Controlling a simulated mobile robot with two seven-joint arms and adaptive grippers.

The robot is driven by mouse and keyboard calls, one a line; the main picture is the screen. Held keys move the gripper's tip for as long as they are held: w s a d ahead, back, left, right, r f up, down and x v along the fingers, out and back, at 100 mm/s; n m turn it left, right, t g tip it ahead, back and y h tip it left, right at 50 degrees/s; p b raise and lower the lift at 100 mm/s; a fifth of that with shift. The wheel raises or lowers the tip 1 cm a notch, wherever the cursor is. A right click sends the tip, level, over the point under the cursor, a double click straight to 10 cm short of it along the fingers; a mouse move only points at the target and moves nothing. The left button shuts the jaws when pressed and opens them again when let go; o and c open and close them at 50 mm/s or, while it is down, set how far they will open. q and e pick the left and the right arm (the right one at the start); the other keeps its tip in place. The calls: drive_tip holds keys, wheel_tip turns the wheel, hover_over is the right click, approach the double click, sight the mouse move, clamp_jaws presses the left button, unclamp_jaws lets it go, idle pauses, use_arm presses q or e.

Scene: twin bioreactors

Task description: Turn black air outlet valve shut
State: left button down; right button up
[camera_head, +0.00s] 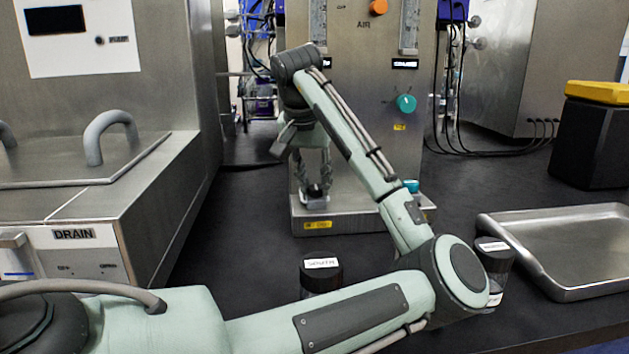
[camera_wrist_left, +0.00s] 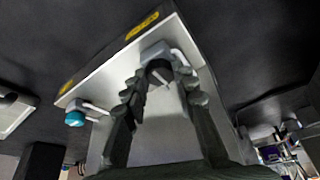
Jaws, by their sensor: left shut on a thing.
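The black air outlet valve (camera_wrist_left: 160,73) is a dark knob on a grey fitting at the foot of the steel air panel (camera_head: 365,110). In the head view the valve (camera_head: 316,192) shows small at the panel's base, partly covered by my fingers. My left gripper (camera_head: 314,185) points down at it from above. In the left wrist view the left gripper (camera_wrist_left: 160,80) has its two fingertips on either side of the knob, shut on it. A pale pointer line shows on the knob. My right gripper is not in view.
A teal valve (camera_head: 411,186) sits to the right on the same base, and a teal knob (camera_head: 406,103) is higher on the panel. Black-capped bottles (camera_head: 321,275) (camera_head: 495,255) stand near my arm. A steel tray (camera_head: 570,245) lies at right, the drain unit (camera_head: 75,234) at left.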

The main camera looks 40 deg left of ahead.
use_arm(q)
drive_tip(key=c, duration=1.2)
unclamp_jaws()
drive_tip(key=v, duration=1.2)
